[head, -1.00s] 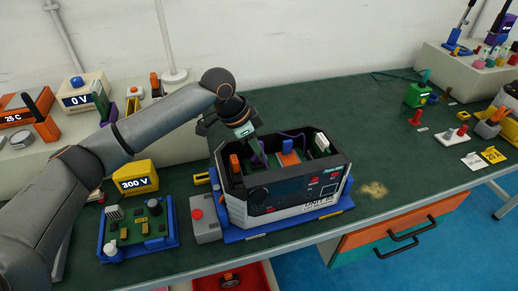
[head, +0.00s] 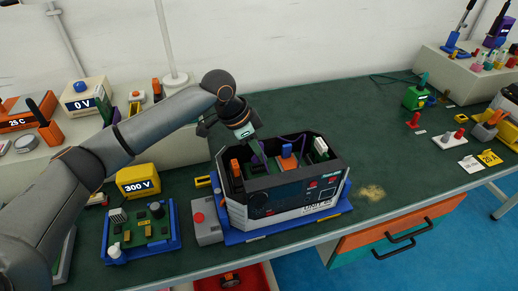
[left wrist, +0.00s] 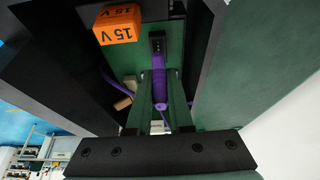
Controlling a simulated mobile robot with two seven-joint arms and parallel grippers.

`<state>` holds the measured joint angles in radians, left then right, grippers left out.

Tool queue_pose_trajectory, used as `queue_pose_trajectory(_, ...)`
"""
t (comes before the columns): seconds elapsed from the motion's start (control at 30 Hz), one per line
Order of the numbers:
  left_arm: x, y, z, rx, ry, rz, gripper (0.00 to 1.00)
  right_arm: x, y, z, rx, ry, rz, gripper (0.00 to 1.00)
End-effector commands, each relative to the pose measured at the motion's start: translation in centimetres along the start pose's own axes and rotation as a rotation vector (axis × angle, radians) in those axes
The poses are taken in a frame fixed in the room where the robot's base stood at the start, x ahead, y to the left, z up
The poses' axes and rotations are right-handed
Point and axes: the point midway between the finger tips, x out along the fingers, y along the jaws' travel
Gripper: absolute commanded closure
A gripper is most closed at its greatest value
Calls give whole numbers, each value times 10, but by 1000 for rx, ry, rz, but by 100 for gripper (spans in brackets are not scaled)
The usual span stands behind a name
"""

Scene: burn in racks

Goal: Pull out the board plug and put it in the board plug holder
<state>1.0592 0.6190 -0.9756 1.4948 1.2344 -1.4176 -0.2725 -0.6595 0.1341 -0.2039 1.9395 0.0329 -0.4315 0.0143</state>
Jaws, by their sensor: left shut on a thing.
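A purple plug (left wrist: 159,88) with a purple lead stands at a black socket on a green board (left wrist: 176,45) in the left wrist view. I cannot tell whether it is still seated. My left gripper (left wrist: 158,100) is shut on it, one green finger on each side. In the head view my left gripper (head: 262,152) reaches down into the open-topped instrument case (head: 290,198), and its fingertips are partly hidden. A purple holder (head: 109,113) stands on the back shelf at the left; I cannot tell whether it is the board plug holder. My right gripper is not in view.
An orange 15 V block (left wrist: 117,25) is close to the plug. The case walls surround my fingers. A yellow 300 V meter (head: 138,181) and a blue board tray (head: 172,240) are to the left.

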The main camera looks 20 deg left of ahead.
Motion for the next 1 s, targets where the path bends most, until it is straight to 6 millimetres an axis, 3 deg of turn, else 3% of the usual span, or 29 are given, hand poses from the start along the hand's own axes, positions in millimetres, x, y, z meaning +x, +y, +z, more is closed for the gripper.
queue_pose_trajectory(0.57,-4,0,-2,0,1,0,100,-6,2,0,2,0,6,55)
queue_pose_trajectory(0.6,-8,0,-4,-1,2,-2,100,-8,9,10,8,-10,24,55)
queue_pose_trajectory(0.67,-32,1,-12,-18,4,-10,100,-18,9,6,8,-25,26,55)
queue_pose_trajectory(0.83,-103,12,-25,-147,-8,-62,100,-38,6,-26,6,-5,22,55)
queue_pose_trajectory(1.0,-109,30,1,-357,-27,-153,100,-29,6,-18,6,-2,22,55)
